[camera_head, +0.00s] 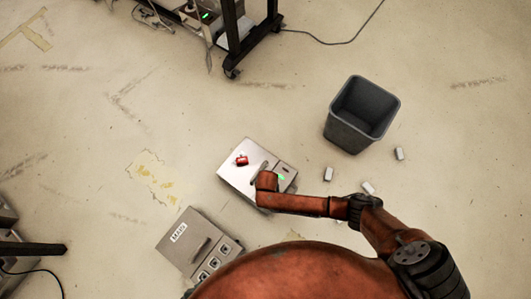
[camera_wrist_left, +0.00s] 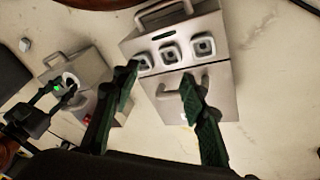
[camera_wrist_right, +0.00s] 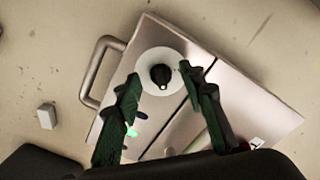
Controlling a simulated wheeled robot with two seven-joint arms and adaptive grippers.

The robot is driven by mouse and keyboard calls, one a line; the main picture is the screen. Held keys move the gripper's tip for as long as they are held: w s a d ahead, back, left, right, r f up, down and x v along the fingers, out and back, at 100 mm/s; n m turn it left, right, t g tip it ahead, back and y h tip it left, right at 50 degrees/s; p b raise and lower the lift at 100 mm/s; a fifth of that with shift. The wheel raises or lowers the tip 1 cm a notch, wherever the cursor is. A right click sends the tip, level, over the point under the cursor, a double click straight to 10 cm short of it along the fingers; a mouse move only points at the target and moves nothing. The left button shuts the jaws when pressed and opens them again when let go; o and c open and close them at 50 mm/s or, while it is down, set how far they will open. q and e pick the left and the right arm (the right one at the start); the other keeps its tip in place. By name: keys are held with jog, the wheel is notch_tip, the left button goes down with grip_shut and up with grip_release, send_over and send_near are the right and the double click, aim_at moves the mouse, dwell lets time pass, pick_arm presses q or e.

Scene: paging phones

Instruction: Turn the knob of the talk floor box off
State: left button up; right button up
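A grey metal floor box (camera_head: 233,176) lies under my right arm in the head view, with a red part (camera_head: 241,160) on top and a green light (camera_head: 281,177). In the right wrist view, its black knob (camera_wrist_right: 161,75) sits on a white disc (camera_wrist_right: 148,62). The green light (camera_wrist_right: 131,132) glows near the left finger. My right gripper (camera_wrist_right: 158,72) is open, its fingertips either side of the knob; contact cannot be told. My left gripper (camera_wrist_left: 161,73) is open and empty over a second box (camera_wrist_left: 215,45). It is not visible in the head view.
The second box (camera_head: 188,256), with a handle, sockets and an unreadable label, lies at lower left of the first. A dark bin (camera_head: 355,125) stands to the right, with several small pale blocks (camera_head: 328,174) near it. A wheeled stand (camera_head: 243,40) is at the back.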

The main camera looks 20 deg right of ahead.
jog(key=shift+f, duration=0.45)
jog(key=shift+c, duration=0.3)
grip_shut()
